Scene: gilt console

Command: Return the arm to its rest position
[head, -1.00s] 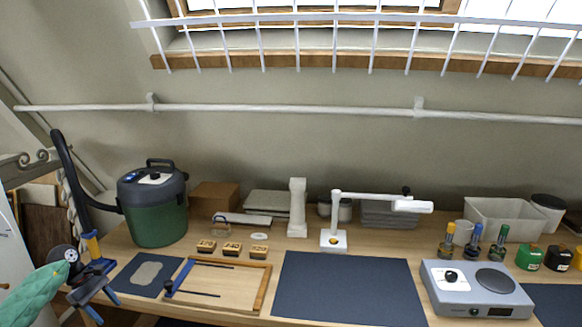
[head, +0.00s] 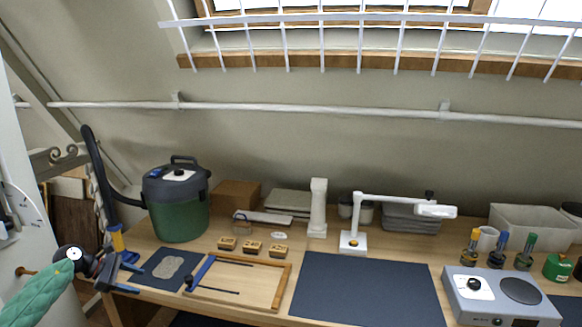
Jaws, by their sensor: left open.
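My left arm, with a green sleeve, comes in at the lower left. My left gripper (head: 131,279) has dark jaws with blue tips, spread apart with nothing between them. It is at the left end of the wooden bench (head: 232,262), left of the dark mat with a pale irregular patch (head: 172,267). I cannot tell its exact height over the bench edge. My right gripper is not in view.
A blue-and-yellow tool (head: 117,240) stands just behind the gripper, near the green vacuum (head: 180,217) and its black hose. A wooden frame (head: 284,285) lies right of the mat. A hotplate (head: 500,297) stands at right. The large dark mat (head: 366,288) is bare.

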